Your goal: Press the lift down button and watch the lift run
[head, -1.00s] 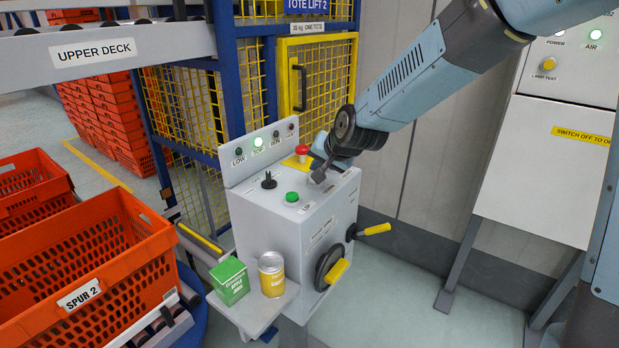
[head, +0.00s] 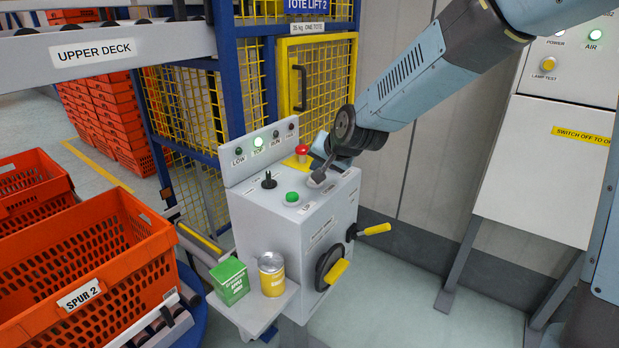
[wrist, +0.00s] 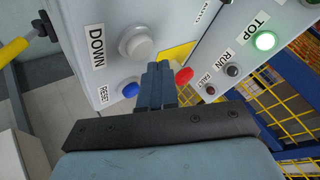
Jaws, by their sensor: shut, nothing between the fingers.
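The lift control box (head: 290,235) stands in the middle of the head view, with a sloped top panel. In the wrist view a pale grey round button (wrist: 137,43) sits beside the DOWN label (wrist: 97,47). In the head view I cannot make this button out near my fingers. My gripper (head: 319,177) is shut and empty, low over the right part of the panel. In the wrist view its fingertips (wrist: 158,68) appear just beside the grey button; I cannot tell whether they touch the panel. The TOP lamp (wrist: 265,41) is lit green; the RUN lamp (wrist: 233,71) is dark.
A red button (wrist: 184,75) on yellow and a blue RESET button (wrist: 130,90) flank my fingers. A green button (head: 292,197) and black selector (head: 269,181) are on the panel. A green carton (head: 230,282) and yellow can (head: 271,275) stand on the side shelf. Yellow mesh gate (head: 318,85) behind.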

